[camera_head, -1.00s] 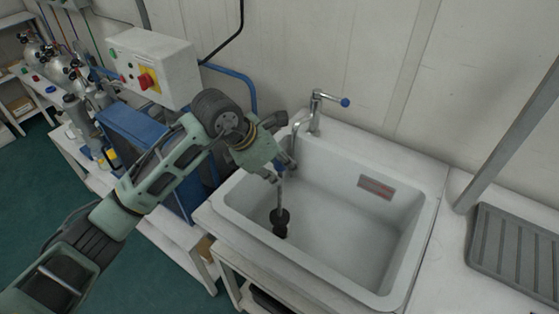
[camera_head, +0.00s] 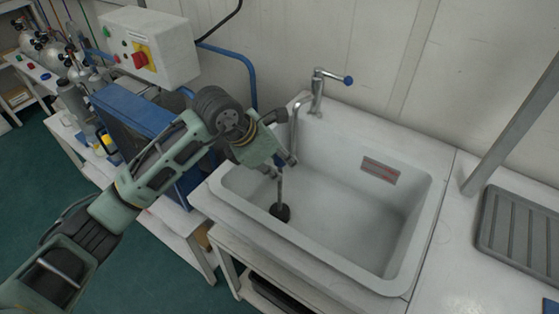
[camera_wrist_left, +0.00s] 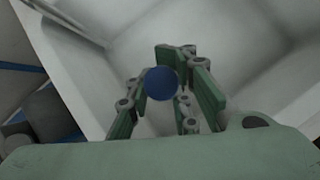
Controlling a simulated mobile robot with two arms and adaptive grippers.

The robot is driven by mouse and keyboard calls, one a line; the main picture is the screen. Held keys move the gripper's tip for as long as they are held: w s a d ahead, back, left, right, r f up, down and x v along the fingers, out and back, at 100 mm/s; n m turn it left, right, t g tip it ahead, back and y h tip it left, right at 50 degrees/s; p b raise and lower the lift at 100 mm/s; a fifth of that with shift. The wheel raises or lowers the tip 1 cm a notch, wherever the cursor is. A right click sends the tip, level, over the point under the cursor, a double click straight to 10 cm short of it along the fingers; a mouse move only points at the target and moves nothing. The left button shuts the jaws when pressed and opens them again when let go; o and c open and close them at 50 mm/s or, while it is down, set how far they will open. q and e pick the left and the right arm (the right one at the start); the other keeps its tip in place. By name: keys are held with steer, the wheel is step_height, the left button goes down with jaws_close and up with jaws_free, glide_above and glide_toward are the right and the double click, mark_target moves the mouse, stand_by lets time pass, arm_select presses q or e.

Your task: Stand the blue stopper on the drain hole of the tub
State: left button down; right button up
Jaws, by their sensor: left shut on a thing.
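The stopper has a thin upright stem and a dark round base (camera_head: 280,212), low in the left part of the white tub (camera_head: 335,220). Its blue knob (camera_wrist_left: 161,84) shows between the fingers in the left wrist view. My left gripper (camera_head: 283,168) is shut on the stopper at its upper end and reaches down into the tub from the left. The drain hole does not show apart from the dark base, which seems to cover it. I cannot tell whether the base touches the tub floor. My right gripper is not in view.
A tap (camera_head: 317,90) with a blue-tipped lever stands behind the tub, its spout close to my left gripper. A grey ribbed mat (camera_head: 520,235) lies on the counter at right. A control box (camera_head: 150,45) hangs on the wall at left. The tub's right side is clear.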

arm_select(q)
steer(key=shift+f+b, duration=0.5)
steer(key=shift+b, duration=0.05)
stand_by(0.9)
steer(key=c, duration=1.4)
jaws_free()
steer(key=o, duration=0.6)
steer(key=shift+f, duration=0.1)
steer(key=shift+r+p, duration=2.45)
steer(key=shift+r, duration=2.1)
steer(key=shift+s+a, duration=0.1)
